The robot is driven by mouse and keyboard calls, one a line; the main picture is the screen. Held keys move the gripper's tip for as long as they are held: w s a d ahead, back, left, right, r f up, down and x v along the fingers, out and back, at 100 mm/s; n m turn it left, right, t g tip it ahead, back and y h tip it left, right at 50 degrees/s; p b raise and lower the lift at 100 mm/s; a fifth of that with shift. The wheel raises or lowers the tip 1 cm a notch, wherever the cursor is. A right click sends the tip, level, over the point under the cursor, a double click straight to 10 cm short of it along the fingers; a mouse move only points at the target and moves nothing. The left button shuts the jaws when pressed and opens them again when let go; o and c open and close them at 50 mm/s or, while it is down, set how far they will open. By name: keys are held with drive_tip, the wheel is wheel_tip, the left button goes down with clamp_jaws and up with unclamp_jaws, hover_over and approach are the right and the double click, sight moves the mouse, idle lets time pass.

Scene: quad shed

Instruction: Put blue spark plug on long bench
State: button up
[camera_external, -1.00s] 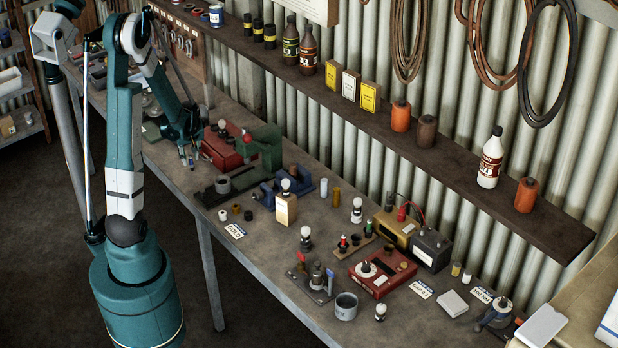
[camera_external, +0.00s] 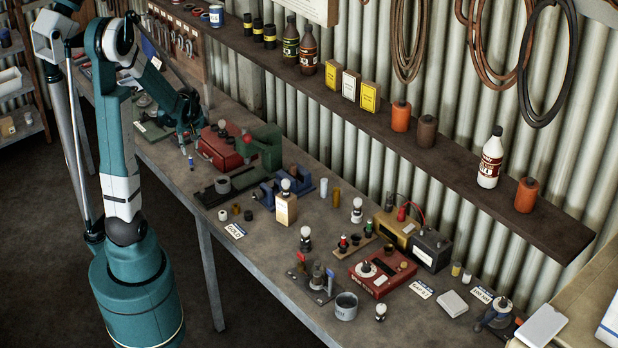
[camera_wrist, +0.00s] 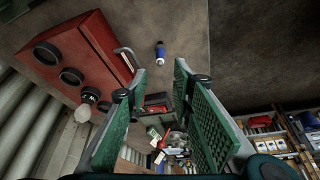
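The blue spark plug (camera_external: 191,163) is on the long bench (camera_external: 172,165), left of the red box and close to the bench's front edge. In the wrist view the blue spark plug (camera_wrist: 160,54) shows a blue body with a dark end and a pale end, on the bare bench top. My gripper (camera_external: 186,145) is just above it in the external view. In the wrist view my gripper (camera_wrist: 152,85) has its two green fingers wide apart, with nothing between them. The plug is beyond the fingertips and clear of both.
The red box (camera_wrist: 70,65) is close to the left finger in the wrist view. A wooden shelf (camera_external: 350,102) runs along the wall behind the bench.

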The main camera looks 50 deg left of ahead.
drive_tip(key=shift+v, duration=1.75)
drive_tip(key=w+d+r+m+t, duration=0.1)
drive_tip(key=d+r+m, duration=0.15)
drive_tip(key=d, duration=0.45)
drive_tip(key=d+r+m+t+h, duration=0.1)
drive_tip(key=d+r+m, duration=0.1)
drive_tip(key=d+r, duration=0.3)
drive_tip(key=w+d+r+m+t, duration=0.1)
drive_tip(key=d+r+m, duration=0.1)
drive_tip(key=d, duration=0.6)
drive_tip(key=s+d+r+m+t+h, duration=0.1)
drive_tip(key=s+d+r+m, duration=0.1)
drive_tip(key=d, duration=0.4)
drive_tip(key=s+d+r+m+t+h, duration=0.1)
drive_tip(key=s+d+r+m, duration=0.1)
drive_tip(key=d, duration=0.5)
drive_tip(key=s+d+r+m+h, duration=0.1)
drive_tip(key=s+d+r+m, duration=0.1)
drive_tip(key=d, duration=0.5)
drive_tip(key=shift+s+m+t, duration=0.4)
drive_tip(key=shift+s+m, duration=0.25)
drive_tip(key=shift+m, duration=0.3)
